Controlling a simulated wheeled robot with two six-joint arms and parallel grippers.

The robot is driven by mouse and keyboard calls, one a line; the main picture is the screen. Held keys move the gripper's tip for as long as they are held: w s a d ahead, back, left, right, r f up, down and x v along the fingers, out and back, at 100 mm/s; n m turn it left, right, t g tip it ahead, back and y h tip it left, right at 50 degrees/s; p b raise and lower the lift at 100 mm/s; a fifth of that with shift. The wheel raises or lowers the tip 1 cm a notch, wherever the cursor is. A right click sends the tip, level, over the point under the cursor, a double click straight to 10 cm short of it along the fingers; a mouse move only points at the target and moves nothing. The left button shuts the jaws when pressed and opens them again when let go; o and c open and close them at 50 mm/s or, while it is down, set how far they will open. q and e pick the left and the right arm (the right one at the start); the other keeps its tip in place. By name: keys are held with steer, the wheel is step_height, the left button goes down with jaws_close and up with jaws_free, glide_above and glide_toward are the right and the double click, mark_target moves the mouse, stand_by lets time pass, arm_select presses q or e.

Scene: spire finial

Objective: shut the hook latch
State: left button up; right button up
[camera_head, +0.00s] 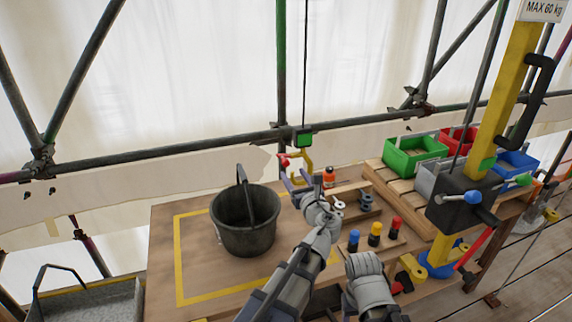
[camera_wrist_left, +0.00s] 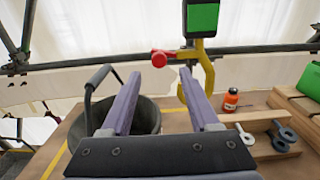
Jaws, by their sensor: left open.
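A yellow hook (camera_head: 306,158) hangs under a green-faced block (camera_head: 303,139) on a thin cable above the table's back edge. It also shows in the left wrist view (camera_wrist_left: 208,76). Its latch lever ends in a red knob (camera_wrist_left: 159,58) and sticks out to the left of the hook; the knob also shows in the head view (camera_head: 284,161). My left gripper (camera_head: 297,181) is open and empty, just below and in front of the hook. In the left wrist view the knob appears between the purple fingertips (camera_wrist_left: 160,80), beyond them. I see no contact. My right gripper's jaws do not show.
A black bucket (camera_head: 246,222), its handle up, stands on the table left of my left arm. An orange bottle (camera_head: 329,178), a wooden block with eye bolts and several coloured pegs are on the right. A yellow post (camera_head: 500,95) and coloured bins (camera_head: 415,155) stand further right.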

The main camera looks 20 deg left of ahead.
mark_target(287, 164)
arm_select(q)
steer(key=x, duration=0.7)
steer(key=shift+w+a, duration=0.2)
jaws_close()
stand_by(0.5)
